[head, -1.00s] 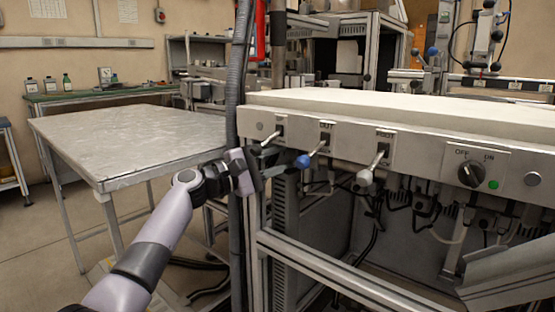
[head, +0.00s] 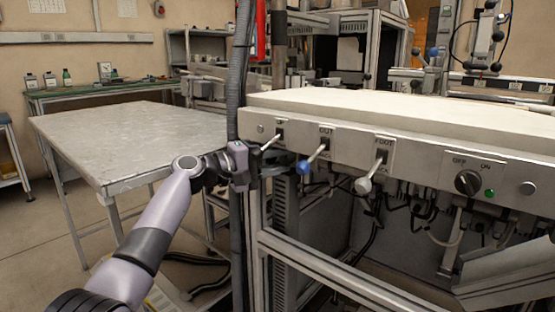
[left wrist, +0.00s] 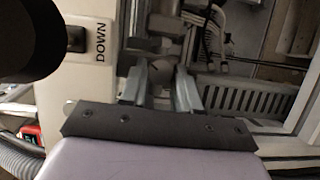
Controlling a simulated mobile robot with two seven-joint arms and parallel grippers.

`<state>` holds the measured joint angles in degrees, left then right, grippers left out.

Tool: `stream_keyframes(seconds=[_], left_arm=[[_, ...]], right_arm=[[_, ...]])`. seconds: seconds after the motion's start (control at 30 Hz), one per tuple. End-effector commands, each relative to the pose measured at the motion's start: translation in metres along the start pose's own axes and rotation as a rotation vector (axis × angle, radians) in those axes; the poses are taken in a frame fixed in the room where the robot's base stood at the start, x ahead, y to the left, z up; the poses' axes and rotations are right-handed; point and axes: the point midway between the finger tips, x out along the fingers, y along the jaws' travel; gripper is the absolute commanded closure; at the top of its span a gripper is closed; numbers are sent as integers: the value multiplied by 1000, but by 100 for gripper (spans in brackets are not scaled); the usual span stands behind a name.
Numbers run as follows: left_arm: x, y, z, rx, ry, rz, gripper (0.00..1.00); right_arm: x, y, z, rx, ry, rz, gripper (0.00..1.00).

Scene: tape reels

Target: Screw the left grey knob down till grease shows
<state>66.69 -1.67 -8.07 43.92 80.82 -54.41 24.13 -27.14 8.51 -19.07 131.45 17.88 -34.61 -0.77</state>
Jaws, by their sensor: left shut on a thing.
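My left gripper (head: 268,168) is just under the front panel, below the leftmost lever (head: 265,147). In the left wrist view its two fingers (left wrist: 161,90) are shut on a grey knob (left wrist: 162,78), which shows only in part between them. In the head view the fingers hide that knob. My wrist is turned so that a light face of the gripper body points up. My right gripper is in neither view.
A lever with a blue knob (head: 303,167) hangs close to the right of my gripper. A lever with a pale knob (head: 363,186) and a black dial (head: 467,182) are farther right. A ribbed hose (head: 236,110) runs beside my gripper. A metal table (head: 130,135) stands left.

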Motion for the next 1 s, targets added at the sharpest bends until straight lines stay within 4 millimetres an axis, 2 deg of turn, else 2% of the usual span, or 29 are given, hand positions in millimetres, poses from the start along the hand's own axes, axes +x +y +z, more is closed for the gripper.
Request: stream_keyframes(seconds=[0.2,0.23,0.3,0.77,1.0], left_arm=[[-1,-1,-1,-1,3,0,99],[-1,-1,-1,-1,3,0,59],[-1,-1,-1,-1,3,0,43],[0,3,0,2,1,5,43],[0,-1,0,-75,2,39,43]], right_arm=[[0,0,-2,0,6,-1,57],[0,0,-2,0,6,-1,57],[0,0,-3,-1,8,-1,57],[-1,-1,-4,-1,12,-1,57],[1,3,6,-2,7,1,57]])
